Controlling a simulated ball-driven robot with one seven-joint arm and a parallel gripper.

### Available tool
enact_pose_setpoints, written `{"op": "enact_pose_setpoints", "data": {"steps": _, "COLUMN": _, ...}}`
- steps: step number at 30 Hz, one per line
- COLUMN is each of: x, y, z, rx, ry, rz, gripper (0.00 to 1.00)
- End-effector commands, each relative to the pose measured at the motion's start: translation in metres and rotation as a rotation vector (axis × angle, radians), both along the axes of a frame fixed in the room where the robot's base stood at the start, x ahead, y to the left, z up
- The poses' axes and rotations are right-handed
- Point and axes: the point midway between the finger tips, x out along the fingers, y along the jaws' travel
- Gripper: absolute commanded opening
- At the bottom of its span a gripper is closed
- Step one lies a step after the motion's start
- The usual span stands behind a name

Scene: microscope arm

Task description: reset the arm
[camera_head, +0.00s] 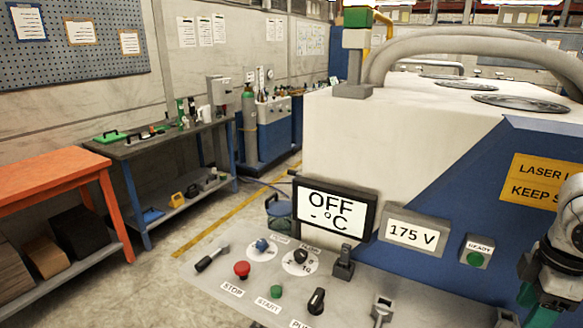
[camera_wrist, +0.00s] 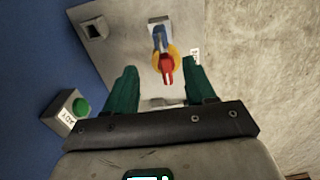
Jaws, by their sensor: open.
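My gripper (camera_wrist: 160,76) is open in the wrist view, its two green fingers apart, over a grey panel. A small lever-like part (camera_wrist: 164,58) with blue, yellow and red sections stands on a pale mount on that panel, in line with the gap between the fingers. I cannot tell whether it lies between them or beyond them, and nothing is clearly gripped. In the head view my gripper (camera_head: 535,297) shows at the right edge, partly cut off by the frame. The coloured part cannot be made out in the head view.
The sloping control panel (camera_head: 225,272) has a red stop button (camera_head: 241,269), a green start button (camera_head: 276,291), knobs and grey levers (camera_head: 343,262). The ready box (camera_head: 475,252) and a screen reading OFF (camera_head: 335,211) stand behind it. Open floor lies left.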

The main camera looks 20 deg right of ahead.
Motion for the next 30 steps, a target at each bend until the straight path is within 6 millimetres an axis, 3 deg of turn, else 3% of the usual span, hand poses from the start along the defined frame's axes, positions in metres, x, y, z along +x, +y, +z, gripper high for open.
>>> {"op": "enact_pose_setpoints", "data": {"steps": 5, "x": 0.043, "y": 0.033, "z": 0.003, "rx": 0.039, "ry": -0.119, "rz": 0.021, "gripper": 0.55}}
{"op": "enact_pose_setpoints", "data": {"steps": 10, "x": 0.106, "y": 0.096, "z": 0.010, "rx": 0.146, "ry": -0.324, "rz": 0.003, "gripper": 0.55}}
{"op": "enact_pose_setpoints", "data": {"steps": 16, "x": 0.147, "y": 0.163, "z": 0.001, "rx": 0.305, "ry": -0.479, "rz": -0.103, "gripper": 0.55}}
{"op": "enact_pose_setpoints", "data": {"steps": 23, "x": 0.149, "y": 0.228, "z": -0.047, "rx": 0.453, "ry": -0.496, "rz": -0.297, "gripper": 0.55}}
{"op": "enact_pose_setpoints", "data": {"steps": 26, "x": 0.135, "y": 0.250, "z": -0.080, "rx": 0.482, "ry": -0.457, "rz": -0.391, "gripper": 0.55}}
{"op": "enact_pose_setpoints", "data": {"steps": 30, "x": 0.097, "y": 0.273, "z": -0.134, "rx": 0.470, "ry": -0.369, "rz": -0.521, "gripper": 0.55}}
